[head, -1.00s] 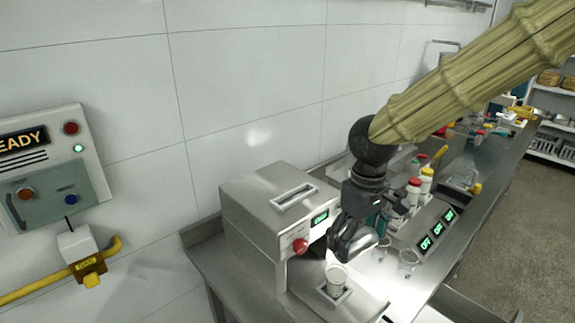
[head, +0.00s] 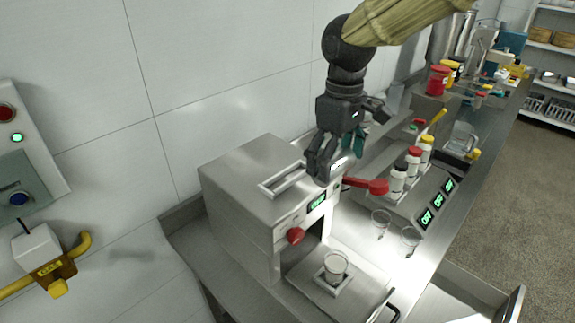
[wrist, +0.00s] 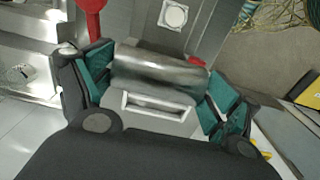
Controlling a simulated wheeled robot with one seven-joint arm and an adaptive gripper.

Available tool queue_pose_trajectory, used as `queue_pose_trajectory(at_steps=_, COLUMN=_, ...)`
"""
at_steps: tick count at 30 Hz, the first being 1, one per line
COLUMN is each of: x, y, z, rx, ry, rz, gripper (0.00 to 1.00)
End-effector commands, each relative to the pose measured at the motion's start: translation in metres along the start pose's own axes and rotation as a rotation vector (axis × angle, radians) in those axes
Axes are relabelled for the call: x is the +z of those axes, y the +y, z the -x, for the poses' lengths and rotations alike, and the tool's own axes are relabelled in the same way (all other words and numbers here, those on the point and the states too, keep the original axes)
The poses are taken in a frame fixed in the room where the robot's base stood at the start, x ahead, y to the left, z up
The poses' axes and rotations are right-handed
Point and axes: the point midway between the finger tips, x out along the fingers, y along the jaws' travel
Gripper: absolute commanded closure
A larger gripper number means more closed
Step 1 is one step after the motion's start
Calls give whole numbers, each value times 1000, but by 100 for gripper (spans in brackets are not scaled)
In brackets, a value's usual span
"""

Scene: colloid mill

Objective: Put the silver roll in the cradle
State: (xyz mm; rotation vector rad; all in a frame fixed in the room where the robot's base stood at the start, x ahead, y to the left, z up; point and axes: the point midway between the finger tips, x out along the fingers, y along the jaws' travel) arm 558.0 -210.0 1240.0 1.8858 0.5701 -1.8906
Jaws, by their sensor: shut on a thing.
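My gripper (head: 338,160) is shut on the silver roll (wrist: 160,68), a shiny metal cylinder held crosswise between the teal finger pads in the wrist view. In the head view the roll is mostly hidden by the fingers. My gripper is in the air beside the right end of the steel machine's top. A pale rectangular frame (head: 283,180) with a slot, which looks like the cradle, sits on that top. In the wrist view this frame (wrist: 157,107) appears just below the roll; the roll looks apart from it, but the height gap is hard to judge.
The steel machine (head: 240,215) has a red knob (head: 296,235) and a red lever (head: 368,186) near my gripper. A cup (head: 335,266) stands on its front plate. Glasses (head: 381,222) and capped bottles (head: 399,177) stand to the right. The wall is close behind.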

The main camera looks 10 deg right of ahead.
Motion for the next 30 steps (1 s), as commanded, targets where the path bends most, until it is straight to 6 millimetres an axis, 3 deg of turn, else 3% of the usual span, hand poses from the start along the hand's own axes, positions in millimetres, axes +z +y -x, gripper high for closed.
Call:
queue_pose_trajectory(at_steps=18, x=-95, y=-20, z=-6, rx=0, ry=1, rz=0, gripper=39)
queue_pose_trajectory(at_steps=24, x=-111, y=-23, z=-9, rx=0, ry=2, rz=0, gripper=39)
queue_pose_trajectory(at_steps=30, x=-112, y=-23, z=-18, rx=0, ry=-1, rz=0, gripper=39)
